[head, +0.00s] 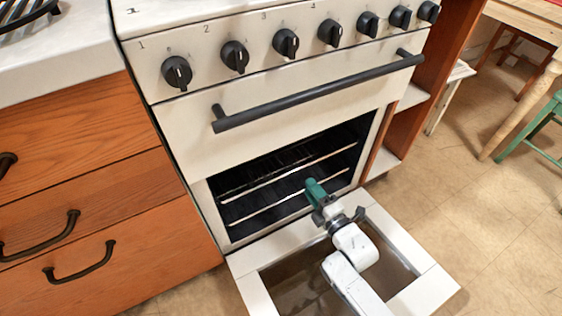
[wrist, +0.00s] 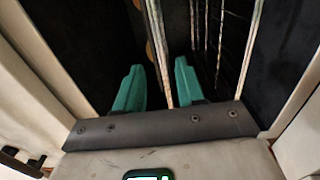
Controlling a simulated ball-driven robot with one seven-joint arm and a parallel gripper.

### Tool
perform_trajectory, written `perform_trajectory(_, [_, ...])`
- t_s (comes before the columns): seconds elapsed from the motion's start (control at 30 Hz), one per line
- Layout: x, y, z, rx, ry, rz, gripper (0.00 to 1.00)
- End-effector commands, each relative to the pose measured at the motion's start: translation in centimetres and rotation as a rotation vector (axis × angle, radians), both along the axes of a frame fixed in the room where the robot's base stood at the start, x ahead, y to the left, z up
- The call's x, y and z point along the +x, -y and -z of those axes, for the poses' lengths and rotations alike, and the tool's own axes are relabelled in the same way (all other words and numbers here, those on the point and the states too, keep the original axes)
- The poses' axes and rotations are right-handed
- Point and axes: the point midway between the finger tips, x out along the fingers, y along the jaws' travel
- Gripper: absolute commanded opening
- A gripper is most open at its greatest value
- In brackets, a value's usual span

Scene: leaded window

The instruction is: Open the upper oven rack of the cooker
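The cooker (head: 180,130) is cream, with its oven door (head: 420,292) folded down open. Inside the dark cavity, the upper oven rack (head: 262,183) shows as a pale front bar with thin wires behind it. A second, lower rack (head: 262,212) lies below it. My gripper (head: 314,186), with teal fingers, is at the oven opening, over the open door. In the wrist view my gripper (wrist: 158,80) is open, its fingers on either side of a front bar, apparently of the upper rack (wrist: 157,45). I cannot tell whether they touch it. The lower rack (wrist: 249,50) is to the right.
A dark oven handle (head: 320,92) and a row of black knobs (head: 286,42) are above the opening. Wooden drawers (head: 80,180) stand left, open shelves (head: 405,110) right. The floor (head: 500,215) at right is clear up to a green chair (head: 545,130).

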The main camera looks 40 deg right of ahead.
Motion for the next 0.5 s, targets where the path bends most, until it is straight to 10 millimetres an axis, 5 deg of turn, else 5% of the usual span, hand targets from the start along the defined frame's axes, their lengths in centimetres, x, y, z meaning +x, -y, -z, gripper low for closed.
perform_trajectory(0.5, [7.7,2.0,0.2,0.000,0.005,-0.004,0.38])
